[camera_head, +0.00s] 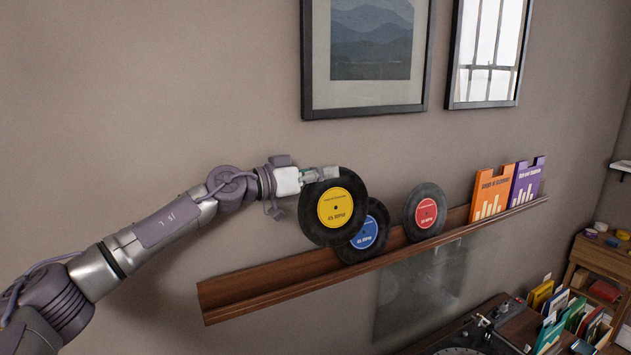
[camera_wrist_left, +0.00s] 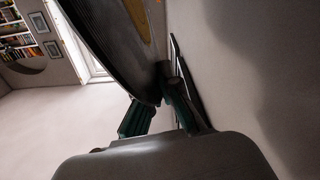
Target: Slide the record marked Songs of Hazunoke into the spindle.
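A black record with a yellow label (camera_head: 335,207) is held at its top edge by my left gripper (camera_head: 322,174), in front of the wall and above the left part of the shelf. The small title on its label is too small to read for sure. In the left wrist view the record (camera_wrist_left: 112,45) runs down between the two fingers (camera_wrist_left: 158,112), which are closed on its rim. A record player (camera_head: 470,343) shows at the bottom edge of the head view, cut off; I cannot make out its spindle. My right gripper is not in view.
A wooden wall shelf (camera_head: 290,286) holds a blue-label record (camera_head: 365,234), partly behind the yellow one, and a red-label record (camera_head: 426,212). Orange (camera_head: 491,192) and purple (camera_head: 527,182) sleeves stand at its right end. A crate of colourful sleeves (camera_head: 560,310) is at the lower right.

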